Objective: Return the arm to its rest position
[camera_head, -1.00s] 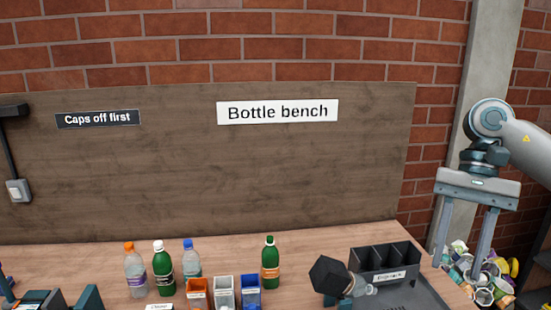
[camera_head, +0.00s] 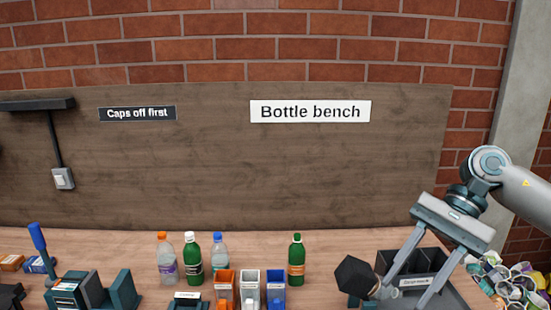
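My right arm comes in from the right edge. Its gripper (camera_head: 404,294) points down and tilts to the lower left, in front of the dark tray of compartments (camera_head: 395,262) at the bench's right. My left gripper is not in view.
An orange-capped bottle (camera_head: 166,262), a green bottle (camera_head: 192,262), a blue-capped bottle (camera_head: 218,252) and another green bottle (camera_head: 297,262) stand upright. Small orange (camera_head: 225,288), white (camera_head: 250,285) and blue (camera_head: 276,291) bins stand before them. A black block (camera_head: 354,276) is left of the tray.

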